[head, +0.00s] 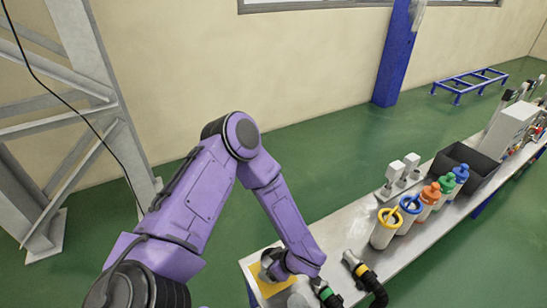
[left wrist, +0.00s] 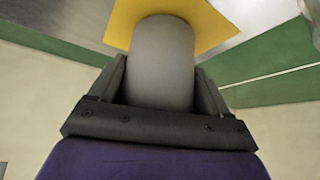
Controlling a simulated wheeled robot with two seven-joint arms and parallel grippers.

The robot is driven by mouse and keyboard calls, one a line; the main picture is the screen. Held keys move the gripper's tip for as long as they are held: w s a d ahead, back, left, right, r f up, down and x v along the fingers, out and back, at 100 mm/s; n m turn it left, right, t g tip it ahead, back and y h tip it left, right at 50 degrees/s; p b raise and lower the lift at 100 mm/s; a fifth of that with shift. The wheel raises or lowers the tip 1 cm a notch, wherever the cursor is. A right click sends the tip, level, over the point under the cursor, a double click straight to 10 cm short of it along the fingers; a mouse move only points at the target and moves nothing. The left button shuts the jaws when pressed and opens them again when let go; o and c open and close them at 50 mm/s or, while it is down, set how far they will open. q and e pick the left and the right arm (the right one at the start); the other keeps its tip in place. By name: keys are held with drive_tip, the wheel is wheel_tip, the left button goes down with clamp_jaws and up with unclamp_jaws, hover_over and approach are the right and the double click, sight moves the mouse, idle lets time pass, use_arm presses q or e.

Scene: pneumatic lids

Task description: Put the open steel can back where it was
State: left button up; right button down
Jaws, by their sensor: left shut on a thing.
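A plain grey can (left wrist: 160,60) stands out between the fingers of my left gripper (left wrist: 160,72) in the left wrist view. The fingers are shut on its sides. Its far end is over or on a yellow mat (left wrist: 215,22); I cannot tell whether it touches. In the head view my left gripper (head: 272,264) is low at the near left end of the bench, over the yellow mat (head: 270,289). The can is mostly hidden there by my gripper and arm. Whether the can is open does not show. My right gripper is not in view.
The long grey bench (head: 408,249) runs to the upper right. Several cans stand on it, including one with a yellow ring (head: 383,232) and one with a blue ring (head: 408,212). A black bin (head: 463,160) stands behind them. A black hose fitting (head: 365,275) lies near the mat.

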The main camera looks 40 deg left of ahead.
use_arm(q)
drive_tip(key=shift+f, duration=0.1)
drive_tip(key=o, duration=1.2)
drive_tip(key=shift+c, duration=0.2)
drive_tip(key=shift+d+r, duration=0.15)
drive_tip(key=shift+r, duration=0.2)
drive_tip(key=p+v, duration=0.1)
drive_tip(key=v, duration=1)
drive_tip(key=shift+r, duration=0.2)
drive_tip(key=shift+w+d, duration=0.1)
